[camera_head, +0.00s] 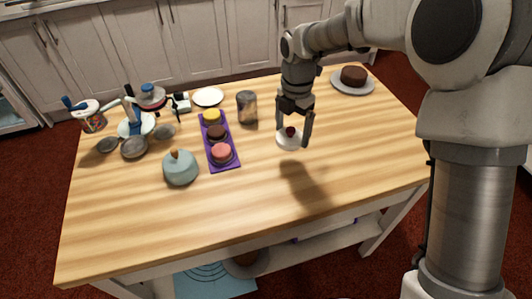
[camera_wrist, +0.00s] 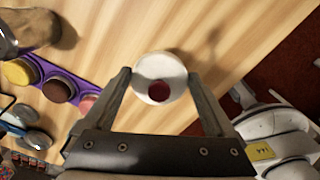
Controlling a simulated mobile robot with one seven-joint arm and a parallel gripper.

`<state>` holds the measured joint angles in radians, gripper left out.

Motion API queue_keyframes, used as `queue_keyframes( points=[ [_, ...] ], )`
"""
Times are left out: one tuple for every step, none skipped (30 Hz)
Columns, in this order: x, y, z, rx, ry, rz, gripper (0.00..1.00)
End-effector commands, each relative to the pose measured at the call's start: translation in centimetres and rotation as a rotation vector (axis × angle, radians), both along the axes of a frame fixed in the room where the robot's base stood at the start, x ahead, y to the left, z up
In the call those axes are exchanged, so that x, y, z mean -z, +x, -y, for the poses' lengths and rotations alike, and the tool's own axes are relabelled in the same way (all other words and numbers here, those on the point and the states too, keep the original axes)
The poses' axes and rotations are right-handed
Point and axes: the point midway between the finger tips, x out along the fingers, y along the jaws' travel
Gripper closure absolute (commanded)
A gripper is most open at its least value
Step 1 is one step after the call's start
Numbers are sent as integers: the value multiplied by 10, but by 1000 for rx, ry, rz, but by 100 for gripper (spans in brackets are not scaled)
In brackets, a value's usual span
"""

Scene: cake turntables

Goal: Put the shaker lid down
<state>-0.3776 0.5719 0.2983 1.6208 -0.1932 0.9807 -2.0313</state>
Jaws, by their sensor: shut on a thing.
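The shaker lid, a small white round piece with a dark red knob, shows in the head view (camera_head: 286,142) and in the wrist view (camera_wrist: 147,66). My gripper (camera_head: 291,138) is shut on it, with one finger on each side; its fingers (camera_wrist: 159,76) also show in the wrist view. The lid seems held above the wooden table (camera_head: 230,215), as the arm's shadow falls apart from it on the wood. A jar with brownish contents (camera_head: 247,108), possibly the shaker, stands left of the lid.
A purple tray (camera_head: 228,166) with several small cakes lies left of my gripper. A plate with a chocolate cake (camera_head: 354,76) is at the back right. Scales and pans (camera_head: 135,125) crowd the left. The table's front and right are clear.

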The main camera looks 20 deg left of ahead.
Motion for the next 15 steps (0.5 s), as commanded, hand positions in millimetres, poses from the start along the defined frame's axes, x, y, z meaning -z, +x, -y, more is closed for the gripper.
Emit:
queue_keyframes(
  points=[
    [10,-5,-13,-6,-1,0,61],
    [14,-7,-19,-5,0,0,61],
    [19,-10,-28,-5,0,0,61],
    [23,-12,-34,-5,0,0,61],
    [26,-14,-39,-4,0,0,61],
    [30,-16,-45,-4,-1,0,61],
    [33,-17,-49,-2,0,1,61],
    [35,-18,-53,-1,0,1,61],
    [37,-20,-57,-1,0,1,61],
    [38,-21,-59,-1,0,1,61],
    [39,-21,-61,0,0,1,61],
    [40,-22,-62,0,0,1,61],
    [41,-22,-63,0,0,1,61],
    [43,-22,-64,1,0,1,61],
    [46,-22,-64,1,0,0,61]
  ],
)
